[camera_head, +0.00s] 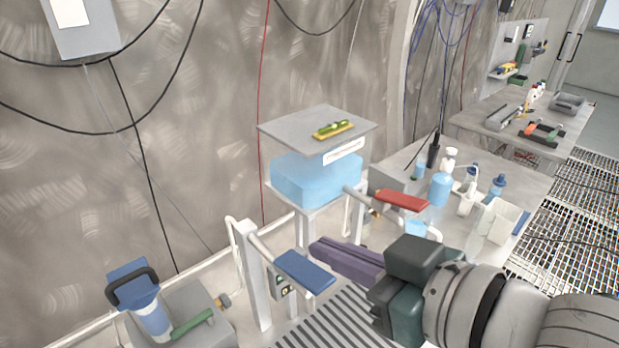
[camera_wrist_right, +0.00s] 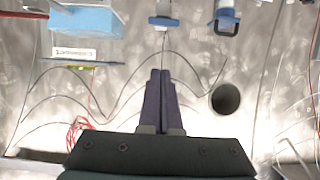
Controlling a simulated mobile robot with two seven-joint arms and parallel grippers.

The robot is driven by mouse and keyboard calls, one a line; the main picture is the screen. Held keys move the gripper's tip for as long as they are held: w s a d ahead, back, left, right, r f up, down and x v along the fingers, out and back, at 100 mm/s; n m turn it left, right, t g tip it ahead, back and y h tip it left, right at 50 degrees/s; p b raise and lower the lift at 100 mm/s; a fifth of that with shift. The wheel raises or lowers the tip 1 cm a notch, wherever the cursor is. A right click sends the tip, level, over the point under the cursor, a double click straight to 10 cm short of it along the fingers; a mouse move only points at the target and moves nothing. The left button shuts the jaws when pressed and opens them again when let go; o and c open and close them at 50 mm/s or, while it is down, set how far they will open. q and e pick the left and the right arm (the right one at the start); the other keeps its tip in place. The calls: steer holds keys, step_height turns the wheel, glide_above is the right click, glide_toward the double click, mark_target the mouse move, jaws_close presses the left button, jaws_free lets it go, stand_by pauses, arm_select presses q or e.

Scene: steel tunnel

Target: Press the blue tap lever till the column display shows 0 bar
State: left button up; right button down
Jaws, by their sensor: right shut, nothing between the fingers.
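The blue tap lever (camera_head: 304,271) is a flat paddle on a white pipe from a short white column (camera_head: 256,275). It also shows at the top of the right wrist view (camera_wrist_right: 163,21). My right gripper (camera_head: 318,248) has its dark purple fingers closed together and empty, tips just above and right of the lever in the head view. In the wrist view the fingertips (camera_wrist_right: 160,72) are apart from the lever. A small panel (camera_head: 283,284) is partly hidden behind the lever. I cannot read any pressure value. My left gripper is not in view.
A red lever (camera_head: 402,200) sits beyond my right fingers. A light-blue tank (camera_head: 315,180) stands under a grey shelf (camera_head: 290,128). A blue device with a black handle (camera_head: 135,290) is at lower left. A bench (camera_head: 520,178) with bottles is at right.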

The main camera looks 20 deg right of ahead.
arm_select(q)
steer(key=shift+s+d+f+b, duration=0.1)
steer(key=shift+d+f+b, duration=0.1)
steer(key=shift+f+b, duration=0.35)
arm_select(e)
steer(key=v, duration=0.8)
steer(key=shift+s+r, duration=0.2)
steer(key=shift+r, duration=0.15)
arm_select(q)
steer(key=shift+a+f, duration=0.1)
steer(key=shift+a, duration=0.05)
